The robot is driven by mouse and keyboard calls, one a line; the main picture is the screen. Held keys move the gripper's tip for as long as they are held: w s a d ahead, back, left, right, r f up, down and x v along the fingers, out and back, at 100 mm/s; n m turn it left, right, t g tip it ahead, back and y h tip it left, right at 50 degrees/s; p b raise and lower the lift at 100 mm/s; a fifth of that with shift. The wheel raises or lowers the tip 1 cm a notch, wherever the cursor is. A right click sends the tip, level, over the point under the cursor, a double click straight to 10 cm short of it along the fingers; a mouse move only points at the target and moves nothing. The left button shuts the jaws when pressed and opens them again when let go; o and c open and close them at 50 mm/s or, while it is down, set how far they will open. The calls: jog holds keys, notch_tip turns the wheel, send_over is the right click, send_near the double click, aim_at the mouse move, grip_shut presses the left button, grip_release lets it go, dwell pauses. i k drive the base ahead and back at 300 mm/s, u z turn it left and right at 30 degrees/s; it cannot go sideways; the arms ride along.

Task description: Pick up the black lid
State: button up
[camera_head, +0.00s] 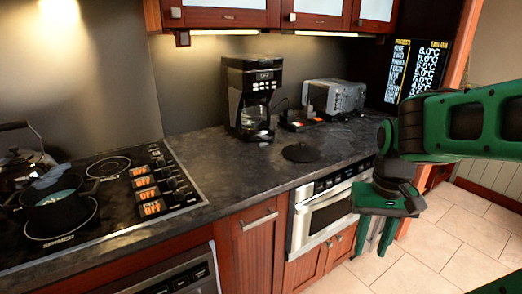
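The black lid (300,153) is a flat, dark round disc lying on the dark countertop, to the right of and in front of the coffee maker. My gripper (374,240) hangs at the end of my green arm, to the right of the lid and lower in the picture. It points down in front of the counter, over the floor side, clear of the lid. Its two green fingers stand apart with nothing visible between them. The lid is not covered by anything.
A coffee maker (252,95) and a silver toaster (336,96) stand behind the lid. A stove (103,178) with a pot (58,203) and a kettle (22,166) is at the left. The microwave drawer (325,213) is below the counter. Counter around the lid is mostly free.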

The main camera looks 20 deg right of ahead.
aim_at(299, 152)
jog(key=z, duration=0.15)
jog(key=i, duration=1.05)
jog(key=z, duration=0.65)
